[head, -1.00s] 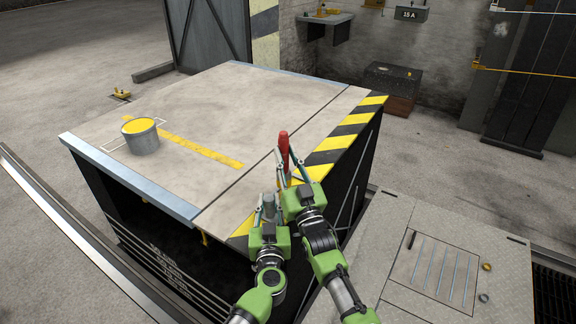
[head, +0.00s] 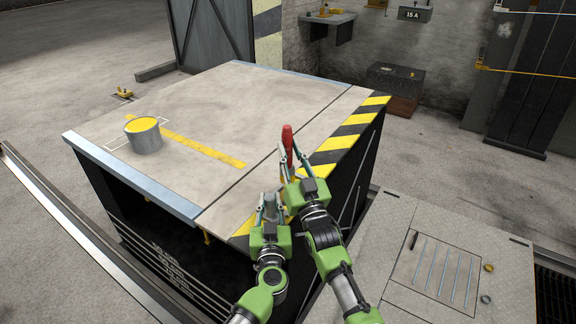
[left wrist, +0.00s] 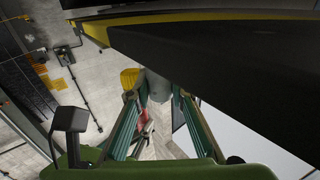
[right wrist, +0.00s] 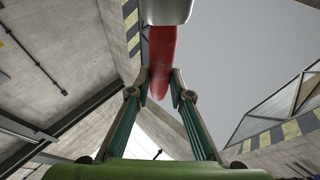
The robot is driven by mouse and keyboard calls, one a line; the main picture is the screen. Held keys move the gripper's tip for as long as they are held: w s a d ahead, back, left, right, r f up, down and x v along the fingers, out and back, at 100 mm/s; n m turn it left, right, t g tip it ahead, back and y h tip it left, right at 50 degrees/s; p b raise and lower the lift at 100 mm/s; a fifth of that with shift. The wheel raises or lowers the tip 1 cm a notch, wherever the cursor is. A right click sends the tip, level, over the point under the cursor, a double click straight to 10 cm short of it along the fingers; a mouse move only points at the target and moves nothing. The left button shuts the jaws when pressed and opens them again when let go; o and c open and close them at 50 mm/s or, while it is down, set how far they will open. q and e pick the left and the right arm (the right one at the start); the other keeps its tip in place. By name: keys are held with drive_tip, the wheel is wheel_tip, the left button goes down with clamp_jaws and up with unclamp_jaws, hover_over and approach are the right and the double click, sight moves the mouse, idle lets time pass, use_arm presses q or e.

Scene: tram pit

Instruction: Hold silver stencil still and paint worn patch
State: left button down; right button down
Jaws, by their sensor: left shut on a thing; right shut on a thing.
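My left gripper (head: 270,204) is shut on a grey piece at the near end of the striped edge, which I take for the silver stencil's grip. The piece also shows between the fingers in the left wrist view (left wrist: 157,86); a stencil plate cannot be made out. My right gripper (head: 289,165) is shut on a red-handled brush (head: 287,140), held upright just right of the left gripper. In the right wrist view the red handle (right wrist: 161,62) passes between the fingertips, below a silvery part. The worn patch cannot be made out; the grippers cover that stretch of edge.
A paint pot (head: 143,139) with yellow paint stands on the left of the concrete platform (head: 240,110), beside a yellow line (head: 200,150). Yellow-black stripes (head: 345,140) run along its right edge. A grated floor panel (head: 440,270) lies lower right. The platform's middle is clear.

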drive_tip(key=shift+w+r, duration=0.1)
drive_tip(key=shift+w, duration=0.05)
drive_tip(key=w+d+n+y, duration=0.1)
drive_tip(key=w+d+y, duration=0.25)
drive_tip(key=w, duration=0.25)
drive_tip(key=shift+g+h, duration=0.4)
drive_tip(key=shift+h, duration=0.05)
drive_tip(key=shift+w+d+f, duration=0.1)
drive_tip(key=shift+d+f, duration=0.1)
drive_tip(key=shift+f, duration=1.25)
drive_tip(key=shift+w+d+f, duration=0.1)
drive_tip(key=shift+d+f, duration=0.05)
drive_tip(key=shift+f, duration=1.25)
drive_tip(key=c, duration=2.4)
unclamp_jaws()
clamp_jaws()
drive_tip(key=shift+s, duration=0.1)
